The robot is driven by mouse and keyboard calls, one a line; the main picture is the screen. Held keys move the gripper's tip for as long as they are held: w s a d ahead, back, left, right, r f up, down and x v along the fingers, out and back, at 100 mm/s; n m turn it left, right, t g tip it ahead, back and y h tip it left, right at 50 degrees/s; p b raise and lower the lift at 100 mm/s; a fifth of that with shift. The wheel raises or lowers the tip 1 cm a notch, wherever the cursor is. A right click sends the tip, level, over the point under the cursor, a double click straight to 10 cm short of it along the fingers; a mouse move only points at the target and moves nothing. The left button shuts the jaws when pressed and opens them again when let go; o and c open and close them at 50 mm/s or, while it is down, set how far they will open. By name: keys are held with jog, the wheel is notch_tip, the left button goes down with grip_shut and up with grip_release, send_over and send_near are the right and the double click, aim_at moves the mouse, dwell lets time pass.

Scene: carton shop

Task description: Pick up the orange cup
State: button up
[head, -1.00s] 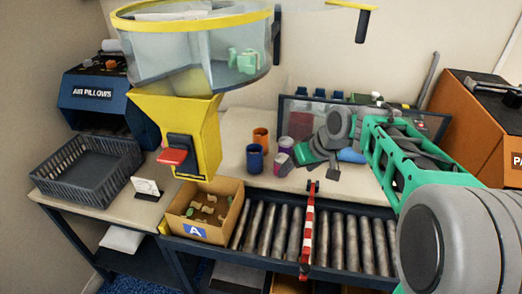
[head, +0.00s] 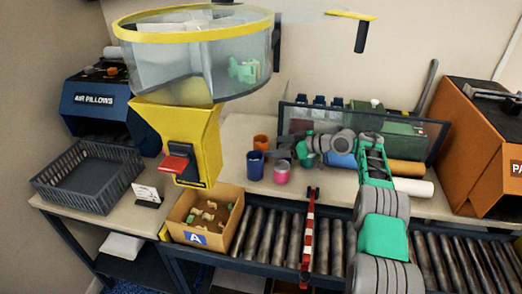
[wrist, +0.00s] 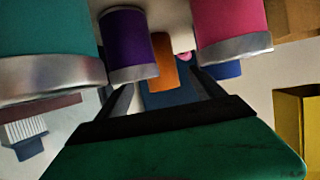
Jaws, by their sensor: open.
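The orange cup (head: 261,142) stands on the pale bench behind the dark blue cup (head: 255,163). In the wrist view the orange cup (wrist: 162,68) shows between and beyond my fingers, apart from them. My gripper (head: 300,154) is open and empty, to the right of the orange cup; it also shows in the wrist view (wrist: 163,92). In the wrist view a purple cup (wrist: 128,45) and a pink cup (wrist: 232,28) are nearer than the orange one. The pink cup also stands in front of my gripper in the head view (head: 281,173).
A teal cup (wrist: 50,45) is close at the left of the wrist view. A yellow hopper (head: 180,135) stands left of the cups, above a carton (head: 207,212). A roller conveyor (head: 270,230) with a red-and-white bar (head: 308,230) runs in front. A dark-framed panel (head: 430,135) stands behind.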

aim_at(264, 146)
jog(key=p+x, duration=0.1)
jog(key=x, duration=0.4)
jog(key=shift+w+a, duration=0.1)
jog(key=shift+a, duration=0.3)
jog(key=shift+c, duration=0.5)
jog(key=c, duration=1.4)
